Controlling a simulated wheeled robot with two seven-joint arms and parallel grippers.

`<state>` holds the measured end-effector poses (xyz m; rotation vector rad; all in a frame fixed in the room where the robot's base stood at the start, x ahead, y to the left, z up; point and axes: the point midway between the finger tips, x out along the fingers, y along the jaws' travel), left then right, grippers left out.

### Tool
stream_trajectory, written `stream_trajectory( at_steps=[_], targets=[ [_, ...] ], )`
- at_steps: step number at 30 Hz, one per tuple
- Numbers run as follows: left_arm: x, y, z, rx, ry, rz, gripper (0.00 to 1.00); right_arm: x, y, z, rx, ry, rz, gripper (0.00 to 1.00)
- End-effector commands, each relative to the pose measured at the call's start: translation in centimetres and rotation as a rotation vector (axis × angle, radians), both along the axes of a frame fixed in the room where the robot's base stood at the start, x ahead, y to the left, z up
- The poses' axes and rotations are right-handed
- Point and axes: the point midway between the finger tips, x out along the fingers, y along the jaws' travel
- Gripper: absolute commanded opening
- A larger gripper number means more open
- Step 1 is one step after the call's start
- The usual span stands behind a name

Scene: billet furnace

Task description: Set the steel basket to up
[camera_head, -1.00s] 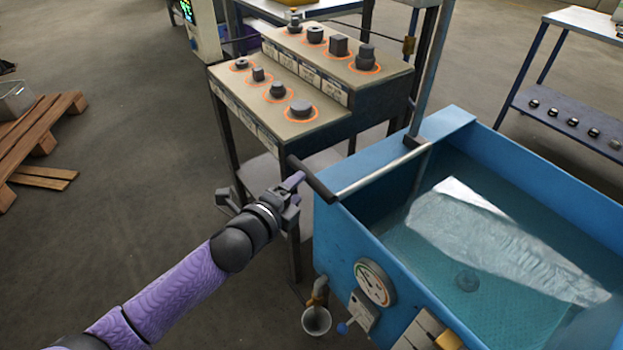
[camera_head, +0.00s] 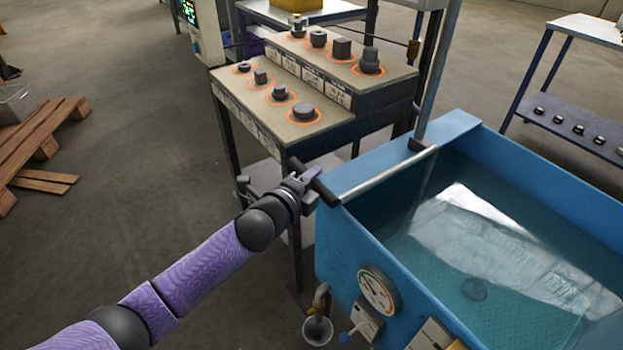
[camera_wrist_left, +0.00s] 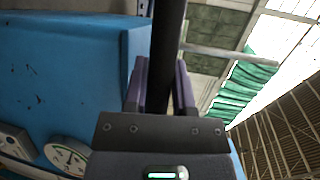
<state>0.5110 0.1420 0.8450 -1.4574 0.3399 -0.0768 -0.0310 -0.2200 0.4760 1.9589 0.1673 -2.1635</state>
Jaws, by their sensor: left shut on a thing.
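A blue tank (camera_head: 352,232) full of clear water stands at the right. A mesh-like surface (camera_head: 430,262), which looks like the steel basket, lies under the water; glare hides part of it. A metal lever (camera_head: 388,172) reaches out over the tank's left rim and ends in a black grip (camera_head: 323,190). My left gripper (camera_head: 311,177) is at this grip, outside the tank's corner. In the left wrist view the black grip (camera_wrist_left: 166,45) runs between my two purple fingers, and the gripper (camera_wrist_left: 160,88) is shut on it. My right gripper is out of view.
A stepped stand (camera_head: 310,85) with several dark parts in orange rings is behind my left gripper. A gauge (camera_head: 377,290) and a tap with a cup (camera_head: 318,325) are on the tank's front. A wooden pallet (camera_head: 40,135) lies far left.

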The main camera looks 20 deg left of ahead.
Motion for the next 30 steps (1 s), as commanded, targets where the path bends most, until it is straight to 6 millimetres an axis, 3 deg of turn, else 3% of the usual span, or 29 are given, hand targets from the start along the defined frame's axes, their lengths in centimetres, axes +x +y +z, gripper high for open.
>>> stream_trajectory(
  at_steps=[17,30],
  targets=[
    [0.0,0.0,-0.1,0.001,0.002,0.0,0.0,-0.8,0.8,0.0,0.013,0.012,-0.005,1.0],
    [0.0,0.0,-0.1,0.001,0.003,0.0,0.0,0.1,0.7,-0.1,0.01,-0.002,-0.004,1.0]
  ],
)
